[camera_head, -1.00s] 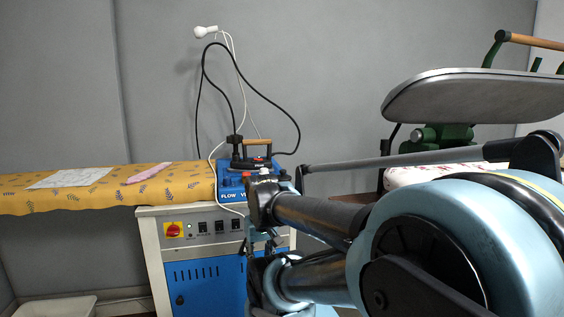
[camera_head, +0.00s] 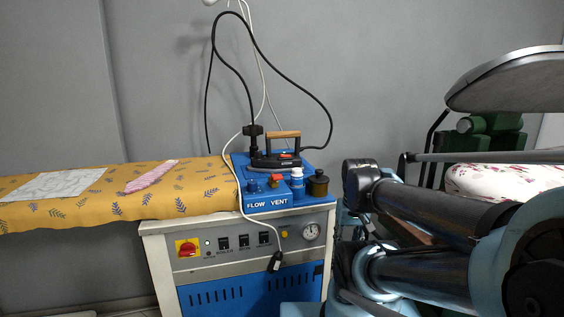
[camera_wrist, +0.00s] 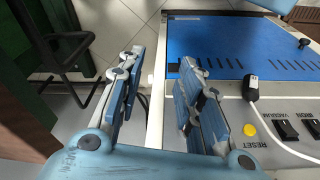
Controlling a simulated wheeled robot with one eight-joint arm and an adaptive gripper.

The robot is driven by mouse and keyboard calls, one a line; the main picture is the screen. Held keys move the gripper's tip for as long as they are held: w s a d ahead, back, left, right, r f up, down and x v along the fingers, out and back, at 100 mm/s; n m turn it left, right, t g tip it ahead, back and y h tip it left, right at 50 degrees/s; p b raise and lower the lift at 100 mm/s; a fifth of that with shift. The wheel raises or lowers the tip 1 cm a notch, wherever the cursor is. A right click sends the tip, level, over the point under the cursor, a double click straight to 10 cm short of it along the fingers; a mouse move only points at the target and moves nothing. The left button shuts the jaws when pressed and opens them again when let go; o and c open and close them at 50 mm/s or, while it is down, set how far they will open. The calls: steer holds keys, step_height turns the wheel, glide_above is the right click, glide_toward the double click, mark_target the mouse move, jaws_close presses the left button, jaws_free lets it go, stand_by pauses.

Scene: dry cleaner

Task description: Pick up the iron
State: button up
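The iron (camera_head: 276,154) has a dark body and a wooden handle. It rests on the blue top (camera_head: 308,174) of the steam station in the head view, with a black cable rising from it. The iron is not in the wrist view. My gripper (camera_wrist: 160,88) shows in the wrist view with its two fingers spread apart and nothing between them. It is over the edge of the station's front, near the blue vented panel (camera_wrist: 225,50) and the switches. In the head view the gripper is low, right of the station and below the iron's level.
A yellow patterned ironing board (camera_head: 90,200) extends left, with a white sheet (camera_head: 58,184) and a pink cloth (camera_head: 150,176) on it. A white cable with a black plug (camera_head: 274,262) hangs over the control panel. A press (camera_head: 510,85) stands at the right.

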steer(key=o, duration=0.3)
steer(key=shift+s+r, duration=0.1)
step_height(320, 180, up, 40)
steer(key=n+g+y, duration=0.3)
steer(key=n+y, duration=0.1)
steer(key=n, duration=1.6)
glide_above(278, 136)
steer(key=w+d, duration=0.3)
steer(key=d, duration=0.3)
steer(key=x, duration=1.6)
steer(key=shift+s+a+f, duration=0.25)
steer(key=shift+f, duration=0.05)
